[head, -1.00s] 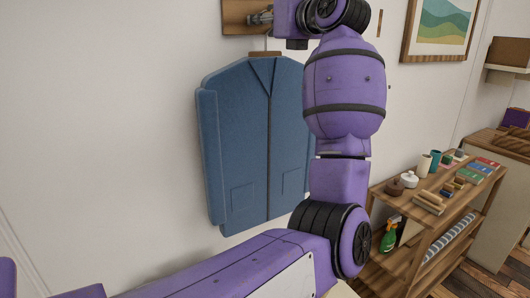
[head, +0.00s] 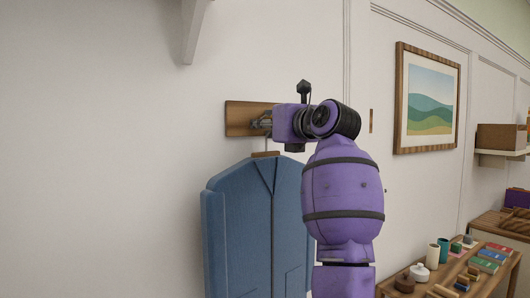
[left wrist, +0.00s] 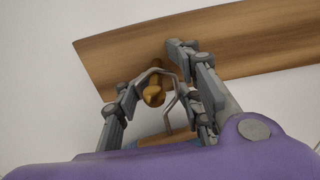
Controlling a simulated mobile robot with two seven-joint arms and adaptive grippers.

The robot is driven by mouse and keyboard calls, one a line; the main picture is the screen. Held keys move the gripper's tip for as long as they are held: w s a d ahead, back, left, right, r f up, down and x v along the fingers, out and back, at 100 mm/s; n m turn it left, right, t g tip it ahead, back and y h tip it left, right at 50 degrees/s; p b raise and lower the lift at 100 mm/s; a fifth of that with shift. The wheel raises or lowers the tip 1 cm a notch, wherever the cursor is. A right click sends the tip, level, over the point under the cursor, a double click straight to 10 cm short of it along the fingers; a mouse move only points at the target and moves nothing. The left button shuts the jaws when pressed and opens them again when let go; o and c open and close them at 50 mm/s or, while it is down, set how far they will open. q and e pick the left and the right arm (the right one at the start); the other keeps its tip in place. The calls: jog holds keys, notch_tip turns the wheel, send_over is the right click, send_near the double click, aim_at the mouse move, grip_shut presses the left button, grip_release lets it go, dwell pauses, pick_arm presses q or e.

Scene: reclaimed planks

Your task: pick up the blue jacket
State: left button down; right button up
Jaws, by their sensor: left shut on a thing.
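The blue jacket (head: 240,225) hangs against the wall in the head view, on a hanger (head: 265,154) below a wooden peg board (head: 240,118). My arm covers its right side, and its lower part is out of frame. My left gripper (head: 263,123) is at the board, just above the hanger. In the left wrist view, the fingers (left wrist: 160,72) are shut on the hanger's metal hook (left wrist: 170,106), around a brass-coloured peg (left wrist: 154,95). The hook is still at the peg; I cannot tell if it bears on it. My right gripper is not in view.
A framed picture (head: 428,98) hangs on the wall to the right. A white bracket (head: 194,28) juts out at the top left. The wall left of the jacket is bare.

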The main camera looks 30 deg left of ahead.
pick_arm(q)
jog(key=shift+s+d+r, duration=0.1)
jog(key=shift+d+r, duration=0.05)
jog(key=shift+r, duration=0.8)
jog(key=shift+s+d+r, duration=0.1)
jog(key=shift+d+r, duration=0.05)
jog(key=shift+r, duration=0.1)
jog(key=shift+s+d+f, duration=0.1)
jog(key=shift+d+f, duration=0.1)
jog(key=shift+d, duration=0.15)
jog(key=shift+d+f+b, duration=0.2)
jog(key=shift+d+b, duration=0.1)
jog(key=shift+b, duration=0.05)
jog(key=b+v, duration=0.2)
jog(key=v, duration=1.4)
jog(key=shift+s, duration=0.25)
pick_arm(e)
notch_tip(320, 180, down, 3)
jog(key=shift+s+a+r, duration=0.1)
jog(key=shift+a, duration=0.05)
pick_arm(q)
jog(key=shift+a, duration=0.1)
